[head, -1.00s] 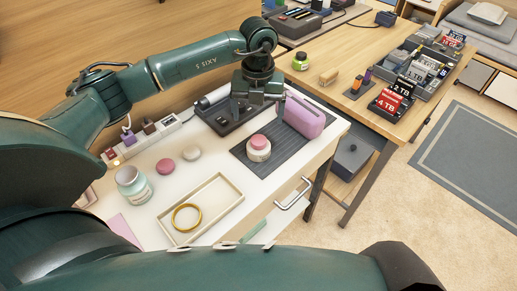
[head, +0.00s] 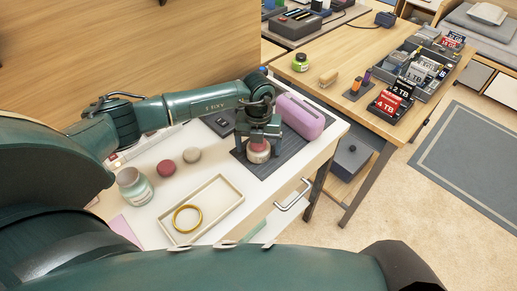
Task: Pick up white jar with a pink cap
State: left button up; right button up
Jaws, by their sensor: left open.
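The white jar with a pink cap (head: 258,155) stands upright on a dark ribbed mat (head: 287,148) on the white table. My left gripper (head: 258,146) comes down from above and is open, its fingers on either side of the jar's cap. The gripper hides part of the cap. I cannot tell whether the fingers touch the jar. My right gripper is not in view.
A purple case (head: 300,116) lies close to the right of the gripper. A tray (head: 228,192) with a gold ring (head: 187,218), a pink round object (head: 166,167), a beige one (head: 192,156) and an open jar (head: 133,187) are to the left.

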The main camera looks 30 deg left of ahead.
pick_arm(q)
jog(key=c, duration=1.2)
jog(key=shift+o, duration=0.2)
